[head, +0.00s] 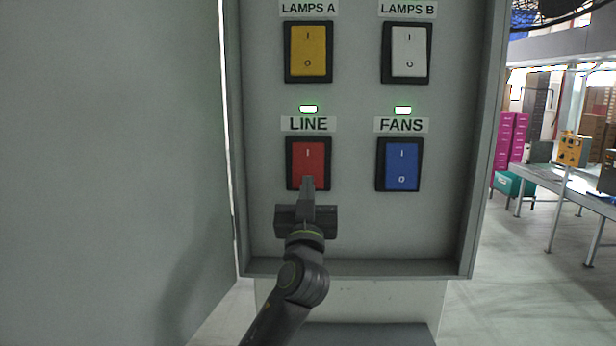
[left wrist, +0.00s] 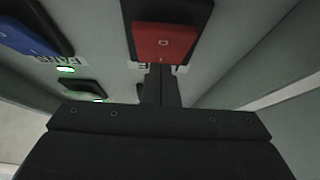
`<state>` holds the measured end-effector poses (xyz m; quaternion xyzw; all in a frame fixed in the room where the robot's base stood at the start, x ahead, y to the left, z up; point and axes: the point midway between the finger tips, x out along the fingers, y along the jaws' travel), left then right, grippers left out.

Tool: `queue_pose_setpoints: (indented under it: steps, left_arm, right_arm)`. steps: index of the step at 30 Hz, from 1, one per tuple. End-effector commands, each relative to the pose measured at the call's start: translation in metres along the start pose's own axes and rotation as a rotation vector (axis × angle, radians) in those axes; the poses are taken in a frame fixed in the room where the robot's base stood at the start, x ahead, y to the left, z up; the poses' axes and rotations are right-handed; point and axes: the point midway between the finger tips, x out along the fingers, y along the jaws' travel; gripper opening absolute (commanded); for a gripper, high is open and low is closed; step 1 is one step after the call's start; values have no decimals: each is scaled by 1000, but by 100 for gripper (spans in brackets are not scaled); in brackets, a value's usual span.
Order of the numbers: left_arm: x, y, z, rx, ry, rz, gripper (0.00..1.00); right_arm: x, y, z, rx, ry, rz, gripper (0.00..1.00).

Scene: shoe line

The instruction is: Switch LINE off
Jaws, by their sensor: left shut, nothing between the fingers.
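The LINE switch is a red rocker (head: 308,156) in a black frame on the grey panel, marked I above and O below. The small lamp (head: 308,109) above its label glows green. My left gripper (head: 308,183) is shut and empty, with its tips in front of the rocker's lower end, hiding the O in the head view. In the left wrist view, which is turned over, the red rocker (left wrist: 165,42) shows its O, and the shut fingers (left wrist: 160,72) hide part of the LINE label. I cannot tell whether the tips touch the rocker. My right gripper is not in view.
The blue FANS switch (head: 402,165) is to the right, under a green-lit lamp (head: 402,111). Yellow LAMPS A (head: 308,52) and white LAMPS B (head: 407,52) switches are above. The panel has a raised rim (head: 487,140). Tables (head: 560,183) stand far right.

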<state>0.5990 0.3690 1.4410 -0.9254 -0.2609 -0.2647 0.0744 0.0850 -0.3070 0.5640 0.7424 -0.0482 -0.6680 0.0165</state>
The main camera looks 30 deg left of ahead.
Motion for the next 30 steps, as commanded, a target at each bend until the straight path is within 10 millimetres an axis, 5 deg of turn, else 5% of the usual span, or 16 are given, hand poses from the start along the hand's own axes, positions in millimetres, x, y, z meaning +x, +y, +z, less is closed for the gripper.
queue_pose_setpoints:
  steps: [20, 30]
  left_arm:
    - [15, 0, 16, 1, 2, 0, 0]
    - [12, 0, 22, 1, 32, -1, 0]
  right_arm:
    - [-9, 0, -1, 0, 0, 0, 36]
    - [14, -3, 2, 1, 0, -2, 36]
